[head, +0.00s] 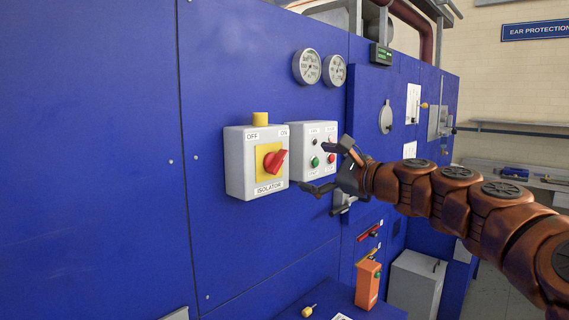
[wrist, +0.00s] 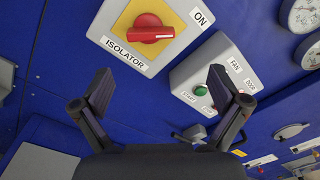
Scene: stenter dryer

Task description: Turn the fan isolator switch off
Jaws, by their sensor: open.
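The isolator switch is a red rotary knob (head: 276,161) on a yellow plate, on a light grey box (head: 236,165) fixed to the blue panel. The box is labelled OFF at top left, ON at top right and ISOLATOR below. The knob's handle slants up to the right, towards ON. In the wrist view the knob (wrist: 150,28) is at the top, beyond the fingertips. My gripper (head: 316,166) is open and empty, to the right of the isolator box and in front of the neighbouring control box. It touches neither knob nor box, as far as I can see.
The control box (head: 313,132) beside the isolator has a green and a red button. Two round gauges (head: 307,67) sit above. A yellow piece (head: 260,118) tops the isolator box. An orange box (head: 368,284) stands below right. The panel left of the isolator is bare.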

